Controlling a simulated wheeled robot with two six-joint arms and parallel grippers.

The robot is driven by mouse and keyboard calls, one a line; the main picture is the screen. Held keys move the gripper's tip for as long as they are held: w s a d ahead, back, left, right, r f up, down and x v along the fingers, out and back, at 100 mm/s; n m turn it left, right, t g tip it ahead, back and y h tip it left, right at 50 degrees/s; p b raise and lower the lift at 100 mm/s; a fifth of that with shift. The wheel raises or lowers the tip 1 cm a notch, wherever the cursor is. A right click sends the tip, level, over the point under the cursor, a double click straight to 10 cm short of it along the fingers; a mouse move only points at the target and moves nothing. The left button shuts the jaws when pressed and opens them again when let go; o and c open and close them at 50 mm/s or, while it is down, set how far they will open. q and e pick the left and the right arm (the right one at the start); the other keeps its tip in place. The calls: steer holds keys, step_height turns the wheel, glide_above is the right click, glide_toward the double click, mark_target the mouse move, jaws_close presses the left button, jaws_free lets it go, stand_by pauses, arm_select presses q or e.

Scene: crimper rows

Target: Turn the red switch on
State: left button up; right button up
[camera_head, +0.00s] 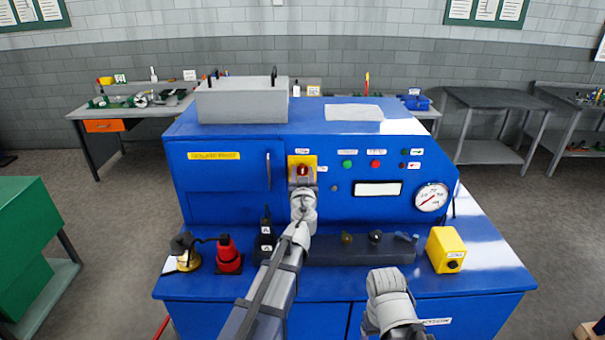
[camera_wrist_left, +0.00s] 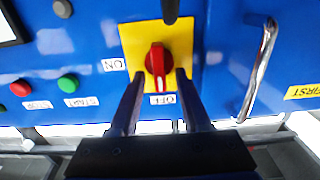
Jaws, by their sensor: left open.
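The red switch (camera_head: 303,170) sits on a yellow plate on the front of the blue machine (camera_head: 225,178). In the left wrist view the red switch knob (camera_wrist_left: 158,62) stands lengthwise in line with the OFF label (camera_wrist_left: 162,99); the ON label (camera_wrist_left: 114,65) is to its left. My left gripper (camera_head: 302,187) is in front of the switch. In the wrist view its two fingers (camera_wrist_left: 157,76) are apart, one on each side of the knob's lower part; contact is not clear. My right arm's end (camera_head: 386,288) is low in front of the machine; its fingers cannot be made out.
The panel has a green button (camera_head: 347,165), a red button (camera_head: 375,164) and a gauge (camera_head: 431,197). A door handle (camera_head: 268,171) is left of the switch. A red bottle (camera_head: 229,255), a dark block (camera_head: 345,252) and a yellow box (camera_head: 446,249) stand on the ledge.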

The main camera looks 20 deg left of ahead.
arm_select(q)
steer(key=shift+c, duration=0.4)
jaws_close()
